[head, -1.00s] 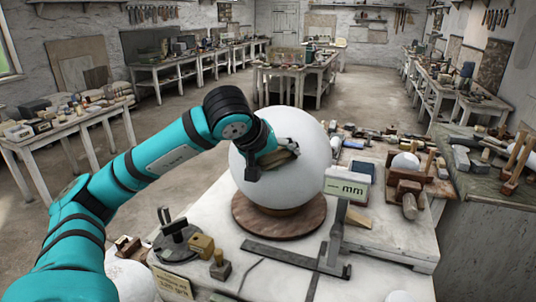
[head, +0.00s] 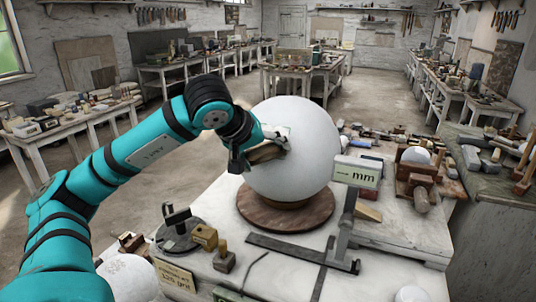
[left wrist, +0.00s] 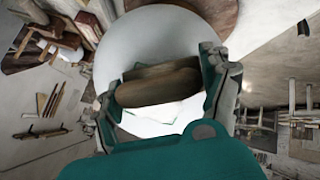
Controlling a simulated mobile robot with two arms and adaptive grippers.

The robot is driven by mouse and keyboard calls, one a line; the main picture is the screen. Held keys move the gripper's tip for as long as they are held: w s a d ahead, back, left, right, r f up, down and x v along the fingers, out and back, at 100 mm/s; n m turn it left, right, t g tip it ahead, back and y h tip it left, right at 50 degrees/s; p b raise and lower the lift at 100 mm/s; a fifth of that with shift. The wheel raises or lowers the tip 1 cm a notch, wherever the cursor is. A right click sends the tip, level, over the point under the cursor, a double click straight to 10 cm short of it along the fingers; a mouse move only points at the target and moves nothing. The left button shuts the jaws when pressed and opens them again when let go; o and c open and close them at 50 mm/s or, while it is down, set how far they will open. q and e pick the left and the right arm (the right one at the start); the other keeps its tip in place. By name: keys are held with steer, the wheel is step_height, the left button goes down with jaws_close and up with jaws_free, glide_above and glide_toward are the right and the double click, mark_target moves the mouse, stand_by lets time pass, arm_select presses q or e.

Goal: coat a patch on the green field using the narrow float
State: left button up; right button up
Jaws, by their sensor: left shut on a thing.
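A large white plaster sphere (head: 305,160) stands on a round brown wooden base (head: 284,214) on the bench. My left gripper (head: 247,155) is at the sphere's left side, shut on a tool with a brown wooden grip (head: 266,152), which looks like the narrow float. In the left wrist view the brown grip (left wrist: 158,88) lies across between the two fingers of my left gripper, with the sphere (left wrist: 150,35) behind it. A pale piece with thin green lines shows below the grip there. I cannot make out a green field clearly. My right gripper is not in view.
A stand with a "mm" display (head: 357,172) rises in front right of the sphere. A dark round device (head: 178,232) and small brass blocks (head: 204,237) sit at the bench's front left. Wooden tools and a small sphere (head: 416,156) are at right.

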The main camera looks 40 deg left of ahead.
arm_select(q)
steer(key=shift+w+d+r+p, duration=0.45)
steer(key=shift+d+r+p, duration=0.15)
steer(key=shift+p, duration=0.35)
steer(key=shift+w+d, duration=0.25)
steer(key=shift+d, duration=0.05)
steer(key=shift+w+d+r+p, duration=0.3)
steer(key=shift+d+r+p, duration=0.1)
steer(key=shift+p, duration=0.4)
steer(key=shift+w+d, duration=0.25)
steer(key=shift+d, duration=0.1)
steer(key=shift+a+f, duration=0.1)
